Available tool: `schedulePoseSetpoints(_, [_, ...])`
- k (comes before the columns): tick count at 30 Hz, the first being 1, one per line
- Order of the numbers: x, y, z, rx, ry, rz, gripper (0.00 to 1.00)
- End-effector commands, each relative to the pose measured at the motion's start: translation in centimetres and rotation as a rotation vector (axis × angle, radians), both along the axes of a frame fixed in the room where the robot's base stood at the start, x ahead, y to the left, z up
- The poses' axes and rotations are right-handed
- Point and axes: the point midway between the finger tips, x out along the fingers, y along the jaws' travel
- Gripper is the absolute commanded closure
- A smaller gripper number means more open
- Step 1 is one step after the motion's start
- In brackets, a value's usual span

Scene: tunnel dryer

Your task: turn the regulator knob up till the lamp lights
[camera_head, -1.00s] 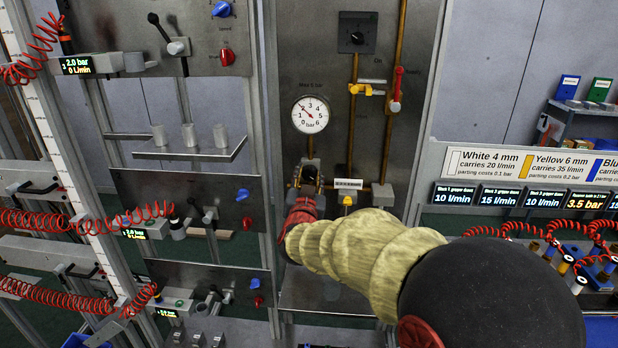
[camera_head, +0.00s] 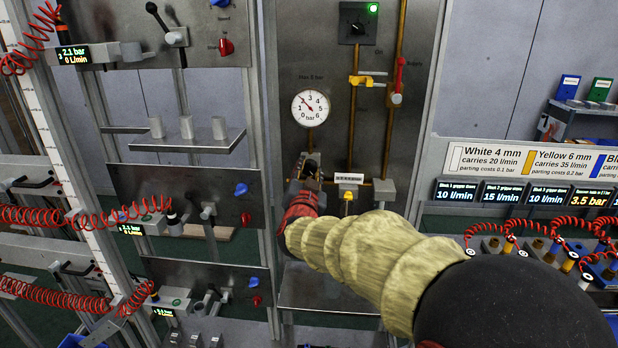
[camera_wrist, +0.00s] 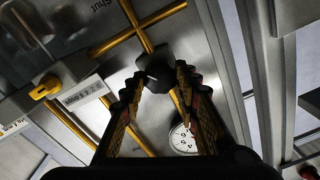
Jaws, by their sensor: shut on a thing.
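The dark regulator knob (camera_wrist: 155,70) sits between my fingertips in the wrist view, on brass piping. My gripper (camera_wrist: 157,82) is shut on it, one finger on each side. In the head view my gripper (camera_head: 306,176) is at the panel below the round pressure gauge (camera_head: 310,108), and the knob is mostly hidden by it. The gauge needle points to the upper left. The lamp (camera_head: 373,9) glows green at the top right corner of the dark switch box (camera_head: 357,24). The gauge also shows in the wrist view (camera_wrist: 182,139), partly behind a finger.
A yellow valve handle (camera_head: 366,80) and a red lever (camera_head: 399,75) are on the brass pipes right of the gauge. A label tag (camera_head: 348,178) is close right of my gripper. A metal shelf with cylinders (camera_head: 188,148) stands left, and coupling racks stand right.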

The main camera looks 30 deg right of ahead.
Motion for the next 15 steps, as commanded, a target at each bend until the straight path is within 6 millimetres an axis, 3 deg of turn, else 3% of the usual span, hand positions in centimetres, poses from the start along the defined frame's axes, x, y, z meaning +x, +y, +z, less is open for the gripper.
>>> schedulePoseSetpoints(8, [0.0, 0.02, -0.03, 0.005, 0.0, 0.0, 0.94])
schedulePoseSetpoints(9, [0.0, 0.02, -0.04, 0.005, 0.0, 0.0, 0.68])
schedulePoseSetpoints(15, [-0.01, 0.0, -0.02, 0.004, 0.0, 0.0, 0.56])
